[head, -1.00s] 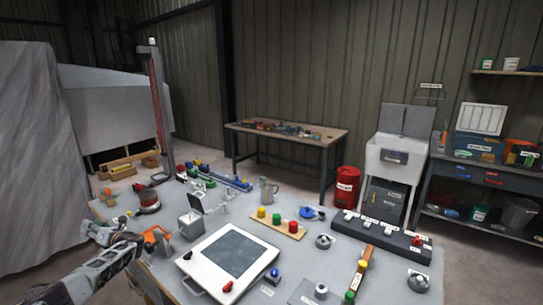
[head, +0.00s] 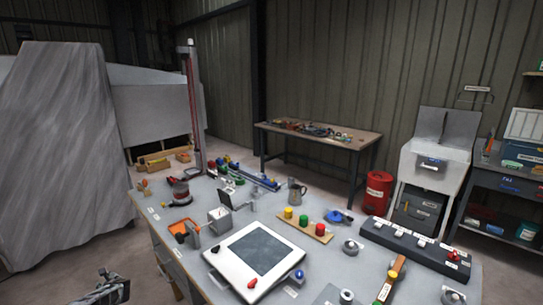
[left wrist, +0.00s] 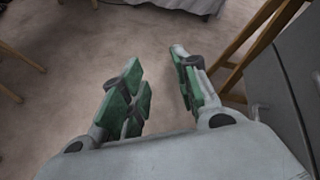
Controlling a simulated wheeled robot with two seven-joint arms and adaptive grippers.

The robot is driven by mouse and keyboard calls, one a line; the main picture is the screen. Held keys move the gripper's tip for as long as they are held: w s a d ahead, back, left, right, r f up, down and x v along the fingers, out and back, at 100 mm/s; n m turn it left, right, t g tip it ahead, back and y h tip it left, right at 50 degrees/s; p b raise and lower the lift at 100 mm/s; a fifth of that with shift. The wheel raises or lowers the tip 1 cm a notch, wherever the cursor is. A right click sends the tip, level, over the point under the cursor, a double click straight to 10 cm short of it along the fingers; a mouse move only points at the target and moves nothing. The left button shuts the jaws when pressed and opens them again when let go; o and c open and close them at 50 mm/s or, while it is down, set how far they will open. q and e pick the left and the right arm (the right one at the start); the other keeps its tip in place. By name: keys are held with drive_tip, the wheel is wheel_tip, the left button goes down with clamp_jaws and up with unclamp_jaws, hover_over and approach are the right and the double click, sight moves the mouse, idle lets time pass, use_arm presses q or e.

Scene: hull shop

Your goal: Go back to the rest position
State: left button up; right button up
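My left gripper (head: 118,288) is low at the left in the head view, off the table's left side and over the floor. In the left wrist view its green-padded fingers (left wrist: 158,95) stand apart with nothing between them but floor behind. The grey worktable (head: 168,217) is to the right of the gripper and apart from it in the head view. My right gripper is in neither view.
On the table are a white framed panel (head: 232,268), an orange clamp (head: 183,228), a board with coloured knobs (head: 319,236) and a dark switch strip (head: 415,244). In the left wrist view wooden legs (left wrist: 262,40) stand near the gripper; floor shows between.

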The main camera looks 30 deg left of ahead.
use_arm(q)
drive_tip(key=s+f+n+h, duration=0.3)
drive_tip(key=s+f+n, duration=0.45)
drive_tip(key=s, duration=0.55)
drive_tip(key=s+d+f+n+h, duration=0.1)
drive_tip(key=s+d+f, duration=0.2)
drive_tip(key=d+f, duration=0.45)
drive_tip(key=s+d+f+n+h, duration=0.2)
drive_tip(key=s+d+f, duration=0.1)
drive_tip(key=d+f, duration=0.5)
drive_tip(key=s+d+f+h, duration=0.1)
drive_tip(key=d+f, duration=0.4)
drive_tip(key=d, duration=1.2)
drive_tip(key=s+d+f+n+h, duration=0.1)
drive_tip(key=d+f, duration=0.4)
drive_tip(key=d, duration=1.3)
drive_tip(key=s+d+f+n+h, duration=0.1)
drive_tip(key=d+f+h, duration=0.3)
drive_tip(key=d, duration=1.4)
drive_tip(key=shift+s+f, duration=0.9)
drive_tip(key=shift+f, duration=0.05)
drive_tip(key=shift+w, duration=0.15)
